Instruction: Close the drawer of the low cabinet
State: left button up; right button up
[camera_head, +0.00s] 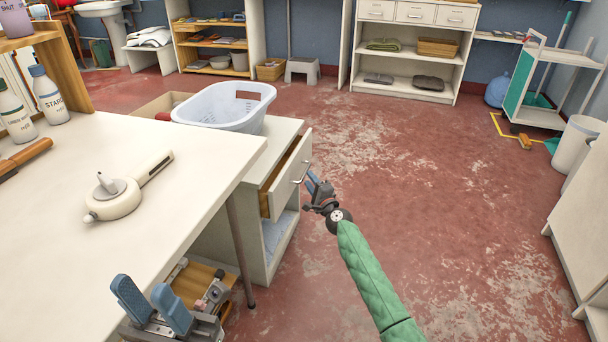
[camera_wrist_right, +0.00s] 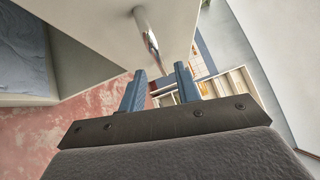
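The low cabinet (camera_head: 258,238) is white and stands beside the table. Its drawer (camera_head: 290,177) is partly pulled out, with a pale front and a wooden inside. The drawer's metal handle (camera_head: 304,172) also shows in the right wrist view (camera_wrist_right: 148,36). My right gripper (camera_head: 314,183) is just in front of the drawer front, near the handle. In the right wrist view its two blue fingers (camera_wrist_right: 160,90) are apart with nothing visible between them, just below the handle. My left gripper (camera_head: 152,303) is open and empty at the table's near edge, far from the drawer.
A white laundry basket (camera_head: 225,106) stands on the cabinet top. The white table (camera_head: 100,205) on the left holds bottles (camera_head: 48,95) and a pale iron-like tool (camera_head: 115,195). Red floor (camera_head: 430,190) to the right is clear. A cart (camera_head: 535,90) stands far right.

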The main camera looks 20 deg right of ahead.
jog(key=shift+b+x, duration=0.4)
jog(key=shift+x, duration=2.15)
jog(key=shift+f, duration=0.1)
grip_shut()
